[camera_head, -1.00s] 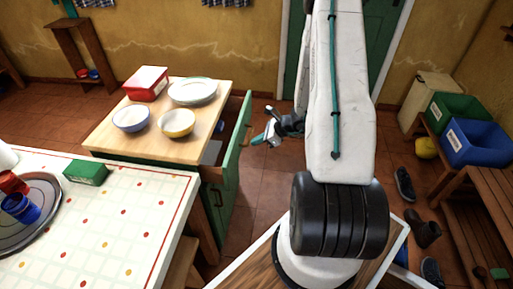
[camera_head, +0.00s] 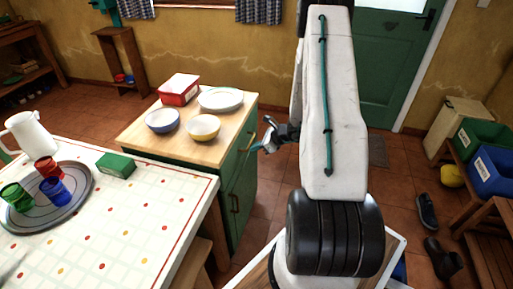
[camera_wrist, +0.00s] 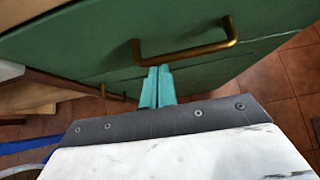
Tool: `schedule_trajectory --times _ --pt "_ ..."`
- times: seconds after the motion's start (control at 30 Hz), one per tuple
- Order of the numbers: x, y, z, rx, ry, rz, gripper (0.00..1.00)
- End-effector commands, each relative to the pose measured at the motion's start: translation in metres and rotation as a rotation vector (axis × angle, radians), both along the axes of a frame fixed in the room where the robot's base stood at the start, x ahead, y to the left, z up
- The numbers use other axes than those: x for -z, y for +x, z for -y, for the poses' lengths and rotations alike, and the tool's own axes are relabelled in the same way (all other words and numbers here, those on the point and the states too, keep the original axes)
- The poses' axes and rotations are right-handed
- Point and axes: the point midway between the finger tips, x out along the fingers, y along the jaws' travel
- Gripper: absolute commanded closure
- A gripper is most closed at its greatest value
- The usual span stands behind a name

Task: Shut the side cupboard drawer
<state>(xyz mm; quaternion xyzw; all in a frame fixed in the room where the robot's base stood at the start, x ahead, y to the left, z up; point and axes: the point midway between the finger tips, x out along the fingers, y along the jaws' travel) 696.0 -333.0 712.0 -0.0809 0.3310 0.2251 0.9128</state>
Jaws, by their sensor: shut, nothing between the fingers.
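The side cupboard (camera_head: 226,190) is green with a pale wooden top. Its drawer front (camera_head: 240,155) faces right toward my arm and looks flush or nearly flush with the cupboard; a small gap cannot be ruled out. In the wrist view the green drawer front (camera_wrist: 90,45) fills the top, with a brass bar handle (camera_wrist: 185,51) across it. My gripper (camera_head: 266,146) is beside the drawer front, its teal fingers (camera_wrist: 157,86) shut together and empty. The fingertips are at the drawer front just below the handle; whether they touch it is unclear.
On the cupboard top are a red box (camera_head: 179,89), a plate (camera_head: 220,99), a blue bowl (camera_head: 162,121) and a yellow bowl (camera_head: 203,127). Open floor lies behind the gripper; bins and shoes are at right.

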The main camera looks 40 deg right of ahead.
Motion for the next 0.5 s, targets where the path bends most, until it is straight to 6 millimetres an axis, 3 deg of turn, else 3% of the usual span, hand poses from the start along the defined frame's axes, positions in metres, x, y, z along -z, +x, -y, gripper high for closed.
schedule_trajectory --times 0.27,0.47,0.5 --pt "-0.001 0.001 0.0 -0.01 0.001 0.011 1.0" --pt "0.007 -0.023 0.016 -0.004 0.002 0.005 1.0" --pt "-0.003 -0.03 0.021 -0.003 -0.002 0.007 1.0"
